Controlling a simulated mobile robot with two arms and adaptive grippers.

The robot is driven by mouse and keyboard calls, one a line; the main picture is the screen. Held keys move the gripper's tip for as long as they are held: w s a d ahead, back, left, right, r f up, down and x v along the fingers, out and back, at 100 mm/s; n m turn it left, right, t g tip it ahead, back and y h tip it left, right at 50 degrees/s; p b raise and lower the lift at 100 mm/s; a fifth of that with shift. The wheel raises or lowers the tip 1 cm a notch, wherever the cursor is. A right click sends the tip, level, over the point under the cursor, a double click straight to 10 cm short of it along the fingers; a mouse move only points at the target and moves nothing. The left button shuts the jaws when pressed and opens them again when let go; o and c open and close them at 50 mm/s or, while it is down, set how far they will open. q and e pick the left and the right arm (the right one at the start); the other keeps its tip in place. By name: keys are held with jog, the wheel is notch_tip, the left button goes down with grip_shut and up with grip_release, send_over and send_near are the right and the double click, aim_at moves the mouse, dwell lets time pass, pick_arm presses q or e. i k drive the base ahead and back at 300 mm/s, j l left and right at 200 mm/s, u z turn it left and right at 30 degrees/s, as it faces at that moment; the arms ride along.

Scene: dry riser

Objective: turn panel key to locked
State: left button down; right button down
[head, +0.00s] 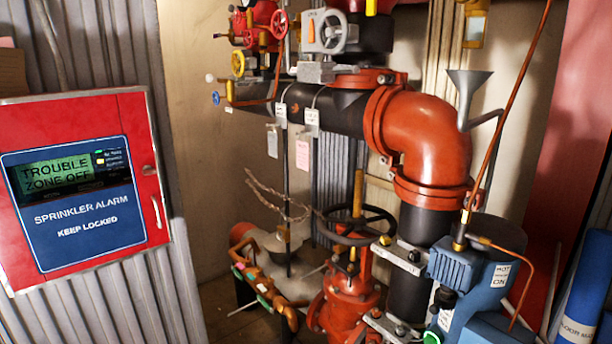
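The red sprinkler alarm panel (150,112) hangs on the corrugated wall at the left. Its blue face (84,235) reads "SPRINKLER ALARM KEEP LOCKED". A green display (55,170) on it reads "TROUBLE ZONE OFF". Neither of my grippers is in view.
A large red pipe elbow (430,135) and black pipe fill the middle. A dark handwheel (355,226) sits above a red valve (345,300). A blue pump (485,275) stands at the lower right. Tags (303,150) hang from the pipe. Little floor shows.

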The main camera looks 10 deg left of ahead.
aim_at(148, 171)
jog(key=u, duration=1.45)
